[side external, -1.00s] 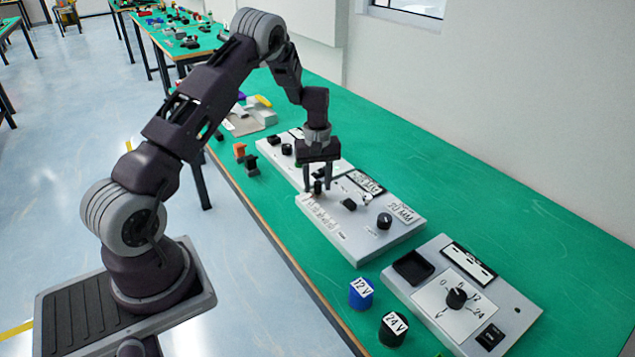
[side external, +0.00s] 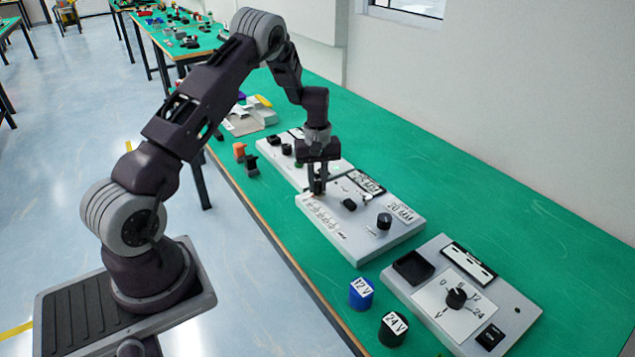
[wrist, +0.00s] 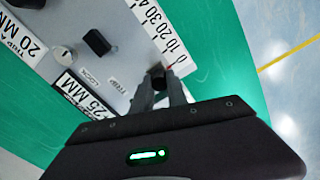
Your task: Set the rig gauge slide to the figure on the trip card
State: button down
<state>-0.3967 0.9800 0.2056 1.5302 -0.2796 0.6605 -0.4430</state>
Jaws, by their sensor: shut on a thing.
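The gauge panel (side external: 345,250) is a grey box on the green bench. Its white scale (wrist: 155,30) shows 0, 10, 20, 30 and more along one edge. My gripper (side external: 317,188) is shut on the black slide knob (wrist: 158,77), near the 0 end of the scale. The fingers partly hide the knob, and its exact reading cannot be told. A white card (wrist: 28,32) headed "TRIP" reads 20 MM; it also shows in the side view (side external: 400,208). A second card with a black band (wrist: 80,95) reads 25 MM, partly hidden by my gripper.
The panel also carries a black block (wrist: 97,42) and a round black knob (side external: 384,221). A dial panel (side external: 515,295) stands at the right, with a blue 12 V cylinder (side external: 361,298) and a black 24 V cylinder (side external: 388,336) beside it. Another panel (side external: 335,167) stands behind.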

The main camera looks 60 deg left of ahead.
aim_at(328, 204)
dwell(0.8)
jog(key=d, duration=0.5)
jog(key=shift+a, duration=0.1)
jog(key=c, duration=1.3)
grip_release()
jog(key=shift+r, duration=0.1)
notch_tip(328, 204, up, 7)
